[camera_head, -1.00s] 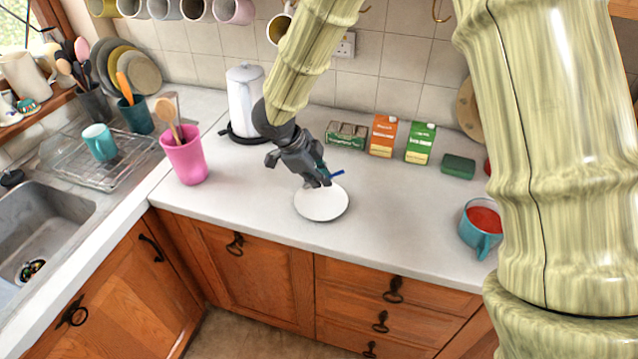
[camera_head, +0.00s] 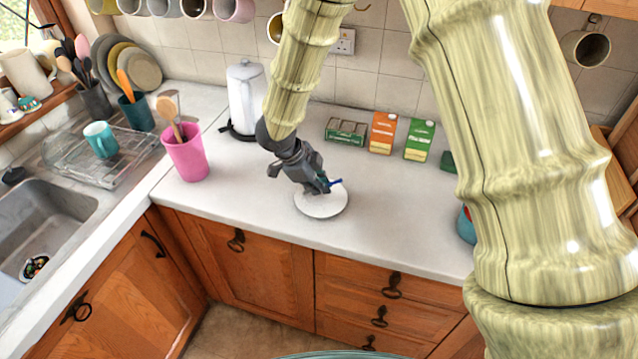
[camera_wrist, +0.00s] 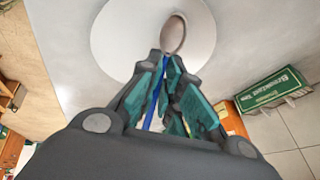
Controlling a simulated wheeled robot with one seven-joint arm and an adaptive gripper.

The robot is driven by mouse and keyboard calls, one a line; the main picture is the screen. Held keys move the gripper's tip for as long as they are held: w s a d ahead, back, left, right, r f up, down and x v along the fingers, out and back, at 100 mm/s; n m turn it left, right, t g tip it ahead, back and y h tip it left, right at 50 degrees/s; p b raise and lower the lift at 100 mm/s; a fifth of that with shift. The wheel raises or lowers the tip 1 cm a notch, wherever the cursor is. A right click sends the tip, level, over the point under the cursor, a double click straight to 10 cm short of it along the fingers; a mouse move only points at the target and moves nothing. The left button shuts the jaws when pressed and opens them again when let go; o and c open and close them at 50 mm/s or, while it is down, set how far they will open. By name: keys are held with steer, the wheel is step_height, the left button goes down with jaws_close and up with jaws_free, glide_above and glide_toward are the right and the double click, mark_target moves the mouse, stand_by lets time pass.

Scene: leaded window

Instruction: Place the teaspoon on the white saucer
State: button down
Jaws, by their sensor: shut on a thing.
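The white saucer (camera_head: 322,205) lies flat on the worktop near its front edge. My gripper (camera_head: 322,187) is low over the saucer's back part, pointing down at it. In the wrist view the teaspoon's bowl (camera_wrist: 173,35) shows past the fingertips, over the saucer (camera_wrist: 120,35). The blue handle runs back between the teal finger pads. I cannot tell whether the spoon touches the saucer.
A green box (camera_head: 345,131), an orange carton (camera_head: 382,133) and a green carton (camera_head: 419,140) stand at the back. The worktop right of the saucer is clear.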

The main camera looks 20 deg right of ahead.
steer(key=shift+f, duration=0.2)
steer(key=c, duration=1.6)
jaws_free()
steer(key=shift+r, duration=0.2)
steer(key=shift+r, duration=0.3)
steer(key=b+v, duration=0.2)
steer(key=v, duration=1)
steer(key=shift+d, duration=0.1)
